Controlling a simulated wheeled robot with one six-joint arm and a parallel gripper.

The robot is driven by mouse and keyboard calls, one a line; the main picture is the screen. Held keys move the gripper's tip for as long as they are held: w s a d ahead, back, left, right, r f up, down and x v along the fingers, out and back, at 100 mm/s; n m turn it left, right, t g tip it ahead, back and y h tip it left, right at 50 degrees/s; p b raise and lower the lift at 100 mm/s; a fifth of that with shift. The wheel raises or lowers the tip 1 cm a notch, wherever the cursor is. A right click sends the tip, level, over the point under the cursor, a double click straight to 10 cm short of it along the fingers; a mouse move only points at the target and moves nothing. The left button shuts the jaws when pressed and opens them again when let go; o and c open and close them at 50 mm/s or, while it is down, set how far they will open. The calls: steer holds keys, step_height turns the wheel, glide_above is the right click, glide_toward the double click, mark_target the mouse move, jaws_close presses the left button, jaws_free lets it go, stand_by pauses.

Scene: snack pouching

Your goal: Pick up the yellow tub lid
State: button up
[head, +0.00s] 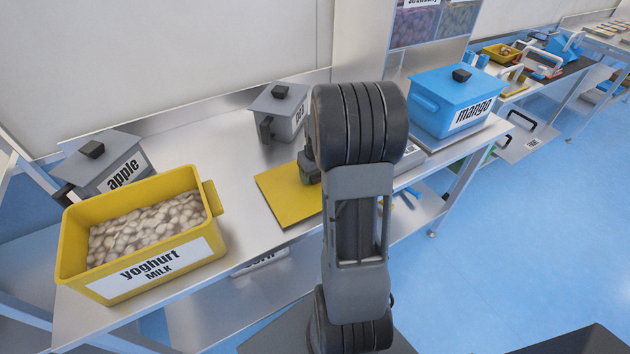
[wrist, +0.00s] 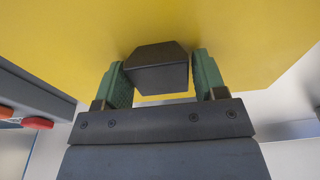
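The yellow tub lid (head: 278,193) is a flat yellow plate over the middle of the steel table. In the wrist view the lid (wrist: 60,30) fills most of the upper picture, with its dark knob (wrist: 158,75) between the green finger pads. My gripper (wrist: 163,80) appears shut on the knob, with a pad close against each side. In the head view my gripper (head: 309,168) is at the lid's right part, and my arm hides some of that area. Whether the lid is clear of the table is hard to tell.
An open yellow yoghurt tub (head: 140,270) with pale contents stands at the left. Behind are grey lidded apple (head: 108,165) and second grey (head: 280,108) tubs. A blue mango tub (head: 455,100) stands at the right. Bare table lies between the yoghurt tub and the lid.

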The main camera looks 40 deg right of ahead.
steer(key=c, duration=0.7)
